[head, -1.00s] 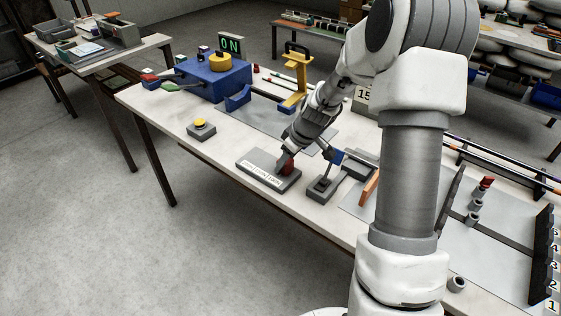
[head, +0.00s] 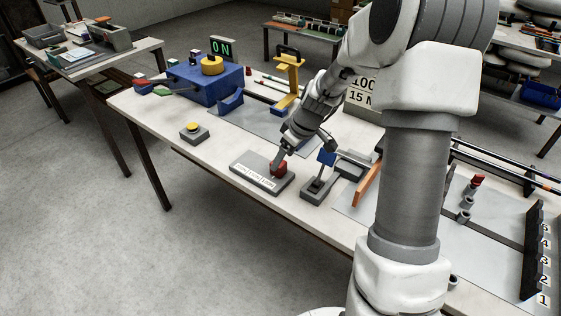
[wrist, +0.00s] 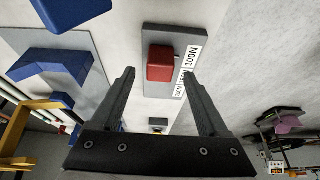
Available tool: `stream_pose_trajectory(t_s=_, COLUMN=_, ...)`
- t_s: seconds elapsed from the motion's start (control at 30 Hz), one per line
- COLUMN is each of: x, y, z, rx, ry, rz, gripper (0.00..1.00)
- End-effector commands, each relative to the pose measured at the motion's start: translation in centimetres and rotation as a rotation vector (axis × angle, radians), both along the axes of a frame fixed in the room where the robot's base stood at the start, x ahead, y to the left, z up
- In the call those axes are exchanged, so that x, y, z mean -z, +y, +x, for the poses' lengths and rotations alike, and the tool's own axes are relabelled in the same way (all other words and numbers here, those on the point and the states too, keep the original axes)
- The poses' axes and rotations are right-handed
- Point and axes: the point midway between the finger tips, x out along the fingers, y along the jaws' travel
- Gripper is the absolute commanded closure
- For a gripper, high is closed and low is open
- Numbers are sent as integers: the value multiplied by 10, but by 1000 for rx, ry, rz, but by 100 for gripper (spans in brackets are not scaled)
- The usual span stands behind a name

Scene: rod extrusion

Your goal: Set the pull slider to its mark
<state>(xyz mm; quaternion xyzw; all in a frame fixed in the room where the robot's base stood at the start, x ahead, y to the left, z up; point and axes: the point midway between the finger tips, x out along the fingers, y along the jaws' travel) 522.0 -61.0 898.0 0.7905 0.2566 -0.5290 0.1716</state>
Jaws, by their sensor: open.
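The pull slider has a red block (head: 278,168) on a grey base (head: 246,178) with a white label strip, near the front edge of the bench. The block is towards the right end of the base in the head view. In the wrist view the red block (wrist: 160,63) shows between the tips of my open gripper (wrist: 158,74), with a finger to each side. The label strip (wrist: 190,60) shows "100N"; its other text is partly hidden by a finger. In the head view my gripper (head: 281,157) is just above the block. I cannot tell whether the fingers touch it.
A grey lever device (head: 320,186) with a blue part stands close right of the slider. A blue machine (head: 207,84) and a yellow press (head: 289,78) stand farther back. Bare bench lies between button and slider.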

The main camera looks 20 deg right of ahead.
Motion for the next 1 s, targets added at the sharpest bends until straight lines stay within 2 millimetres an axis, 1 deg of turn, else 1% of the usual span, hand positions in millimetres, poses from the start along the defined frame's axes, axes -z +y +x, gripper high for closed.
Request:
stream_pose_trajectory(t_s=0.03, x=-15, y=-4, z=-4, rx=2, ry=-4, rz=-3, gripper=22)
stream_pose_trajectory(t_s=0.2, x=-55, y=-14, z=-17, rx=2, ry=-5, rz=-3, gripper=22)
stream_pose_trajectory(t_s=0.4, x=-95, y=-23, z=-31, rx=2, ry=-4, rz=-3, gripper=22)
stream_pose_trajectory(t_s=0.5, x=-108, y=-27, z=-36, rx=1, ry=-2, rz=-1, gripper=22)
stream_pose_trajectory(t_s=0.7, x=-121, y=-30, z=-41, rx=1, ry=0, rz=0, gripper=22)
stream_pose_trajectory(t_s=1.0, x=-122, y=-30, z=-41, rx=1, ry=0, rz=0, gripper=22)
